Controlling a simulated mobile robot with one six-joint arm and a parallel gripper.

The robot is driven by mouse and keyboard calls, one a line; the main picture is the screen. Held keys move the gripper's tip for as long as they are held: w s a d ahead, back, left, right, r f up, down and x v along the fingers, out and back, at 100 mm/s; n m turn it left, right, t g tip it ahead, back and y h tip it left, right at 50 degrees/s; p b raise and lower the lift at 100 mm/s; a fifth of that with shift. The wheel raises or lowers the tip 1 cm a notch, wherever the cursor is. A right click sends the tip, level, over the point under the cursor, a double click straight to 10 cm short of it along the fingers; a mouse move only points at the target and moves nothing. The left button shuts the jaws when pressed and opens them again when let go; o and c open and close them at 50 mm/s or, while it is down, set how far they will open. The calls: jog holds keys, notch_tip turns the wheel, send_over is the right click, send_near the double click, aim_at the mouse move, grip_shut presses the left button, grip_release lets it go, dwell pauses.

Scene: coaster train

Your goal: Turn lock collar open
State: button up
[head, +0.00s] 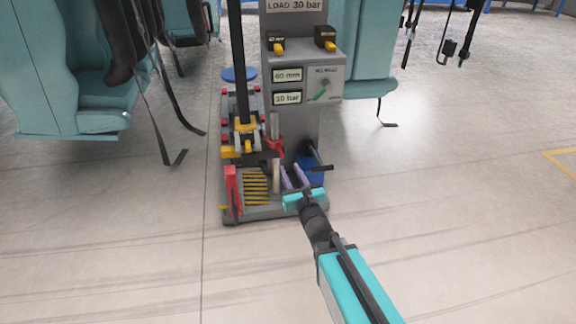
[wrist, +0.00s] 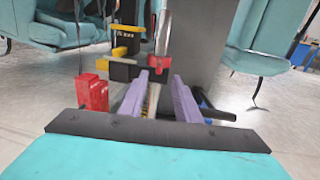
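A red collar (head: 274,146) sits around an upright silver rod (head: 275,172) on the test stand in the head view. I take it to be the lock collar. In the wrist view the red collar (wrist: 160,57) and the rod (wrist: 163,30) stand ahead, in line with the gap between my fingers. My gripper (head: 293,174) is low, in front and to the right of the rod. Its two lavender fingers are apart with a clear gap, and nothing is held between them (wrist: 160,76). The collar appears beyond the fingertips; the exact distance is hard to tell.
A grey control box (head: 310,75) on a column stands behind. A red block (head: 232,190) and yellow bars (head: 256,188) lie left on the base. A blue cylinder with a black handle (head: 318,167) stands close right of my gripper. Teal seats hang around; the floor is open.

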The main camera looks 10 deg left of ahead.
jog(key=shift+s+d, duration=0.35)
jog(key=shift+s, duration=0.25)
